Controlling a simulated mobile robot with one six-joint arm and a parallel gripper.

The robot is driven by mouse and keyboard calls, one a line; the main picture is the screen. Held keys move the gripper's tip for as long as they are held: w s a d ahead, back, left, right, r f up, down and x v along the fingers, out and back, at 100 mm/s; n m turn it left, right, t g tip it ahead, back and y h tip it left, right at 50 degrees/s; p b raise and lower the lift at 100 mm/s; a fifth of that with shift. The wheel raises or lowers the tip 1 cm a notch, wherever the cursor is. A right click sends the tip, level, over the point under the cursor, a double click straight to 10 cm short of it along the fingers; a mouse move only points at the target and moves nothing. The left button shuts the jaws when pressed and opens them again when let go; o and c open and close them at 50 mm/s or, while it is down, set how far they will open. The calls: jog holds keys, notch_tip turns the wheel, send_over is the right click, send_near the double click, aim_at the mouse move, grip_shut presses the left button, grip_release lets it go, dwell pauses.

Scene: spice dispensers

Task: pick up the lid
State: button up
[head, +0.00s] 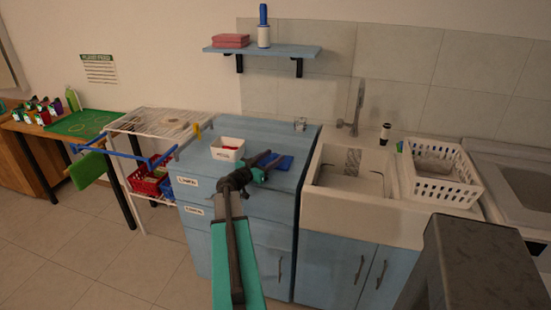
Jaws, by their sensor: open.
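I cannot make out a lid for certain. A pale round flat thing (172,126) lies on top of the white wire rack, too small to tell what it is. My gripper (268,158) is open over the blue counter (206,163), between a white tub with red contents (227,150) and a flat blue thing (284,163). The jaws look empty. My arm and gripper hide part of the counter top, and the gap between jaws and counter cannot be judged.
A small clear glass (300,124) stands at the counter's back edge. Right are a sink (333,207), a soap bottle (385,134) and a white basket (440,190). A wall shelf (270,51) hangs above. Left of the counter is the wire rack (145,120). The counter's front left is clear.

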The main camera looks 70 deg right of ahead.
jog(key=shift+x, duration=1.05)
jog(key=c, duration=1.1)
jog(key=shift+r, duration=0.1)
jog(key=shift+r+b, duration=0.4)
jog(key=shift+r, duration=0.6)
jog(key=a+r+b, duration=0.1)
jog(key=a, duration=0.4)
jog(key=a+b, duration=0.2)
jog(key=a, duration=0.3)
jog(key=a+r+b, duration=0.1)
jog(key=a, duration=0.5)
jog(key=shift+s+r+b, duration=0.3)
jog(key=shift+r+b, duration=0.05)
jog(key=shift+d, duration=0.1)
